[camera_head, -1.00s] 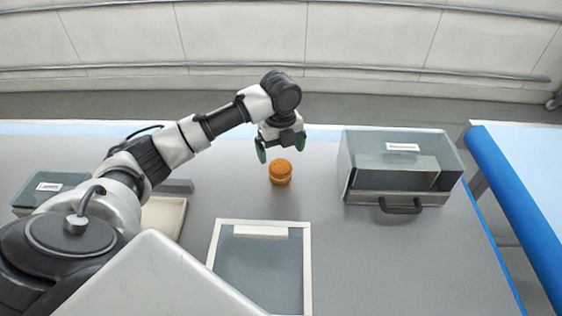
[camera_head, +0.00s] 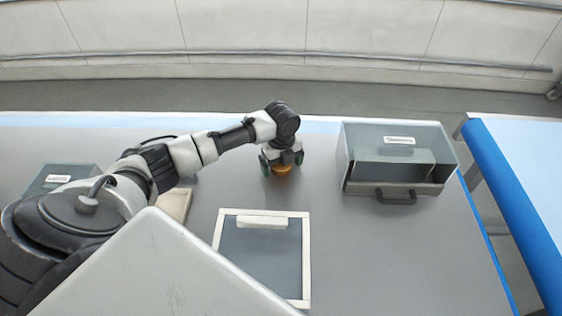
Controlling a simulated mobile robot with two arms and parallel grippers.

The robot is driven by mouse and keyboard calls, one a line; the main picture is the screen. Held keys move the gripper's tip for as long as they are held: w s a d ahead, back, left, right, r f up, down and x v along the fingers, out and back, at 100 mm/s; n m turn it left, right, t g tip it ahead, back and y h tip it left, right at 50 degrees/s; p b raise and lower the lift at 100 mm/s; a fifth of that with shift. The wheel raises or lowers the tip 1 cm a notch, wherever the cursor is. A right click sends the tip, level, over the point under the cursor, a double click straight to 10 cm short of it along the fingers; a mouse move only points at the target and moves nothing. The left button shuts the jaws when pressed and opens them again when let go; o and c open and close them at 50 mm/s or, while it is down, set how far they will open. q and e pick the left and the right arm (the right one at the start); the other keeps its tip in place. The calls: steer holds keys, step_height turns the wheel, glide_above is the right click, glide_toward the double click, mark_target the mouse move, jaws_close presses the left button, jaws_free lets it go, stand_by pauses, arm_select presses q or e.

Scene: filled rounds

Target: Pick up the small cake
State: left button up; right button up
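The small cake (camera_head: 282,170) is a round orange-brown piece on the grey table, in the middle of the head view. My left gripper (camera_head: 281,166) is right above it and around its upper part, with one dark green fingertip on each side. The fingers stand apart. The gripper hides most of the cake's top, and I cannot tell whether the fingers touch it. My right gripper is not in view.
A clear box with a dark handle (camera_head: 396,197) stands to the right of the cake. A white-framed panel (camera_head: 222,262) lies in front of it. Another clear box (camera_head: 58,178) is at the left. A blue-edged table (camera_head: 515,190) stands at the right.

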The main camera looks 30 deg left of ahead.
arm_select(q)
steer(key=c, duration=0.7)
steer(key=shift+o, duration=0.2)
steer(key=shift+r, duration=0.1)
